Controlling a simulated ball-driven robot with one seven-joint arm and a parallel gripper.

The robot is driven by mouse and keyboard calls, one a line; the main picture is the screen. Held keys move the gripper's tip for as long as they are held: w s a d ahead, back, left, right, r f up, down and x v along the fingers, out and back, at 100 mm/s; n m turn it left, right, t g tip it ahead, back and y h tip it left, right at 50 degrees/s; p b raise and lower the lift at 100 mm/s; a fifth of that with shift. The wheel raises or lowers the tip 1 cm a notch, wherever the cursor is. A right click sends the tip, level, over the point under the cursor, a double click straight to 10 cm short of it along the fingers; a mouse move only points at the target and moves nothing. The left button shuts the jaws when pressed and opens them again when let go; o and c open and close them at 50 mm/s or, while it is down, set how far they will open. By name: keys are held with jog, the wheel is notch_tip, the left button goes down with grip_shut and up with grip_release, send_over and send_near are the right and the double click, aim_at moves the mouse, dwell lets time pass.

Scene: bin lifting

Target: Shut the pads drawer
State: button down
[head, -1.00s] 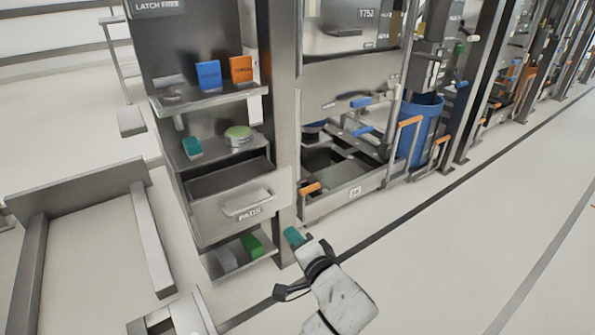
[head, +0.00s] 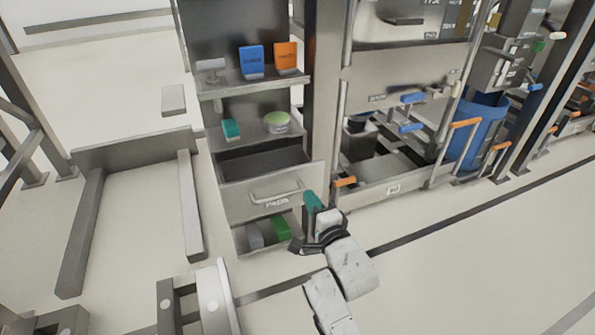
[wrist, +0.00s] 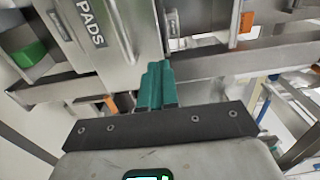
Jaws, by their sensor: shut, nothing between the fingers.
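The pads drawer (head: 238,195) is a grey metal drawer with a bar handle (head: 277,194) and a "PADS" label on its front. It is pulled out in the head view, with its dark inside showing above the front. The wrist view shows part of its labelled front (wrist: 103,50) at the upper left. My gripper (head: 312,203) has teal fingers and is shut and empty. It is at the right end of the drawer front in the head view. The teal fingertips also show in the wrist view (wrist: 157,85), right of the label. I cannot tell if they touch the drawer.
Shelves above the drawer hold a blue box (head: 251,61), an orange box (head: 286,57), a teal item (head: 231,129) and a green round tin (head: 277,121). A green block (head: 281,228) sits on the shelf below. A metal post (head: 325,90) stands right of the unit. Open floor lies in front.

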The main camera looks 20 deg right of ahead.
aim_at(293, 169)
jog(key=w+b, duration=0.3)
jog(key=w, duration=0.5)
jog(key=shift+w, duration=0.7)
jog(key=shift+w+r, duration=0.1)
